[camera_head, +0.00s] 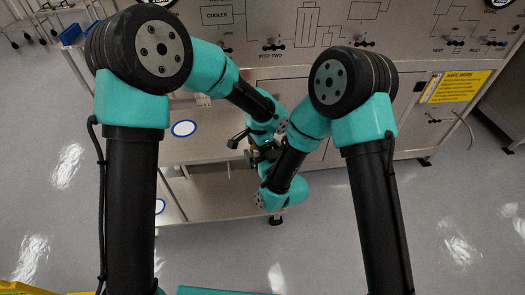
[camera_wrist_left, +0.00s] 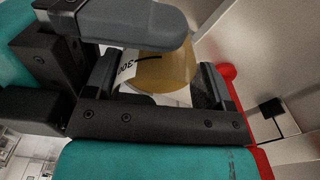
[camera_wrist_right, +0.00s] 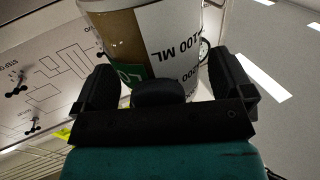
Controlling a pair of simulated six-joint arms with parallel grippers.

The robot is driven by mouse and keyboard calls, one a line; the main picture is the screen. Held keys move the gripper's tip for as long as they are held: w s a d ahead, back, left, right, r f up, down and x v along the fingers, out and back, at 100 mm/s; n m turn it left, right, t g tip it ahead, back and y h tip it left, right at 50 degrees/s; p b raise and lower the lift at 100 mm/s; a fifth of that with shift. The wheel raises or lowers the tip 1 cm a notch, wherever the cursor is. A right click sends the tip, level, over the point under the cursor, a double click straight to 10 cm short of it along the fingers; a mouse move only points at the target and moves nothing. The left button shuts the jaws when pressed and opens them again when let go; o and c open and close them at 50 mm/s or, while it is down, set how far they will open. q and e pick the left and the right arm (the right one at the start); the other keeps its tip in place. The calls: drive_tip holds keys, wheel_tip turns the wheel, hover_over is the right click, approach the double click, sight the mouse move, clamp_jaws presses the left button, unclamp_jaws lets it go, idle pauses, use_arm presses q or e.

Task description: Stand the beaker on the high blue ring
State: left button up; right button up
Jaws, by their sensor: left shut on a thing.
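The beaker, with amber contents and a white printed label, is between my left gripper's fingers (camera_wrist_left: 160,88) in the left wrist view (camera_wrist_left: 172,68); that gripper is shut on it. The right wrist view shows the beaker (camera_wrist_right: 155,45) close up, with "100 ML" upside down. My right gripper (camera_wrist_right: 165,88) has its fingers wide apart near the beaker, with no clear grip. In the head view the arms mostly hide the beaker and both grippers. The high blue ring (camera_head: 184,128) lies bare on the upper shelf, left of the grippers.
A second, lower blue ring (camera_head: 160,206) shows on the lower shelf, partly hidden by my left arm. The steel panel with diagrams and valve handles (camera_head: 272,46) stands behind. A yellow sign (camera_head: 459,86) is at the right. The two arms are very close together at their wrists.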

drive_tip(key=c, duration=0.7)
use_arm(q)
drive_tip(key=o, duration=0.9)
use_arm(e)
drive_tip(key=shift+c, duration=0.6)
use_arm(q)
wheel_tip(320, 180, up, 12)
drive_tip(key=shift+a, duration=0.15)
